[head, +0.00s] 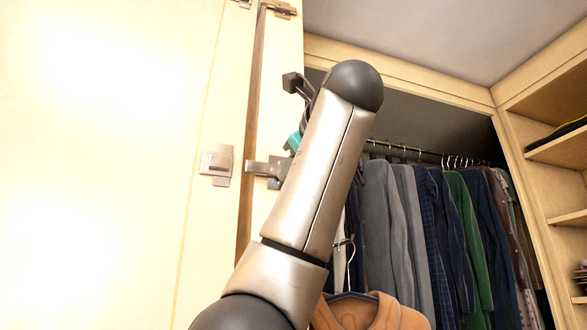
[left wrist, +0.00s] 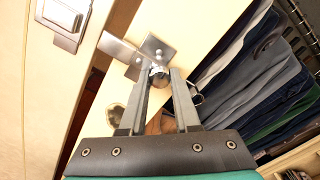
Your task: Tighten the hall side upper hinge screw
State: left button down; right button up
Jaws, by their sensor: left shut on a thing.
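In the left wrist view a silver hinge plate (left wrist: 148,48) with small screw heads is fixed to the cream door panel. A ridged, round metal screw head (left wrist: 158,76) stands out from its lower part. My left gripper (left wrist: 161,74) is shut on this screw head, with one finger on each side. In the head view the hinge (head: 262,168) shows at the dark door gap, left of my arm. My arm hides most of the gripper there, so the fingertips are not clear. My right gripper is in neither view.
Another hinge (head: 280,8) sits higher up. A silver fitting (head: 216,162) is on the broad cream panel to the left. Clothes (head: 410,220) hang close on the right, with an orange-brown jacket (head: 370,312) low near my arm. Open shelves (head: 560,150) stand far right.

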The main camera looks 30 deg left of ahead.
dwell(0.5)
pick_arm(q)
jog(key=c, duration=0.6)
grip_release()
jog(key=shift+s+d, duration=0.1)
jog(key=b+v, duration=0.4)
jog(key=v, duration=1.1)
jog(key=shift+d, duration=0.1)
